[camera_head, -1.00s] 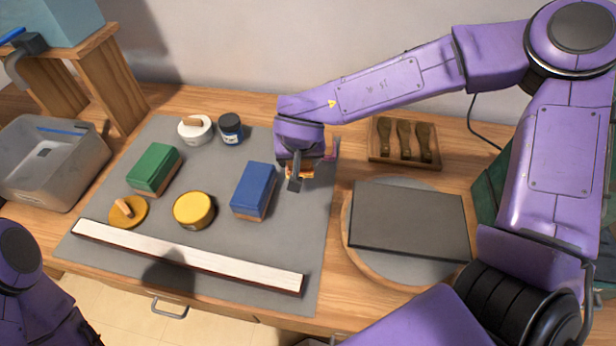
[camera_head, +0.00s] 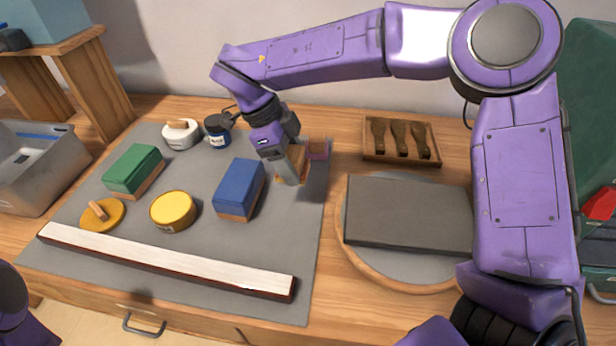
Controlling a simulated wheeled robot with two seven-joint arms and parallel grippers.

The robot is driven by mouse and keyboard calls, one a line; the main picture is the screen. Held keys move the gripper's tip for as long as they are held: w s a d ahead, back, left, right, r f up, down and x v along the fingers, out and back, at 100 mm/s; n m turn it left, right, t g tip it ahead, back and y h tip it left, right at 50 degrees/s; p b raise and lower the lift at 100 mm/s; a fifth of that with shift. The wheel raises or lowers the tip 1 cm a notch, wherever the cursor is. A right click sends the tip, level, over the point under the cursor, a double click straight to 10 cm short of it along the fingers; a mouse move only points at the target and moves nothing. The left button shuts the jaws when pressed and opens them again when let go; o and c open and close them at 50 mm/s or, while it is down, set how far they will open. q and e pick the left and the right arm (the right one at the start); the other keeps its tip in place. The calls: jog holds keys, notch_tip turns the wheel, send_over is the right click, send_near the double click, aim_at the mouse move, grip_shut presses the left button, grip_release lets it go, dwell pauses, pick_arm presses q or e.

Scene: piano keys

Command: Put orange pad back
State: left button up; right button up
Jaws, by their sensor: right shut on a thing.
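My right gripper (camera_head: 290,178) points down over the right part of the grey mat, right of the blue block. It is shut on the orange pad (camera_head: 301,163), which is mostly hidden behind the fingers; only an orange-brown part shows. My left gripper is not in view; only part of my left arm shows at the lower left corner.
The grey mat (camera_head: 262,240) holds a blue block (camera_head: 239,187), a green block (camera_head: 133,168), a yellow round tin (camera_head: 172,209), jars and a long white key (camera_head: 165,256). A dark slab (camera_head: 408,215) lies on a round board at right. A tool tray (camera_head: 400,155) stands behind.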

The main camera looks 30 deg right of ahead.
send_over(314, 188)
jog(key=a, duration=0.1)
jog(key=f, duration=0.4)
jog(key=w+f, duration=0.1)
jog(key=f, duration=0.1)
jog(key=shift+a+f, duration=0.1)
jog(key=shift+f, duration=1.55)
jog(key=shift+s, duration=0.1)
jog(key=o, duration=1)
jog(key=shift+f, duration=0.1)
jog(key=shift+a, duration=0.1)
jog(key=v, duration=1.2)
jog(key=shift+p, duration=0.4)
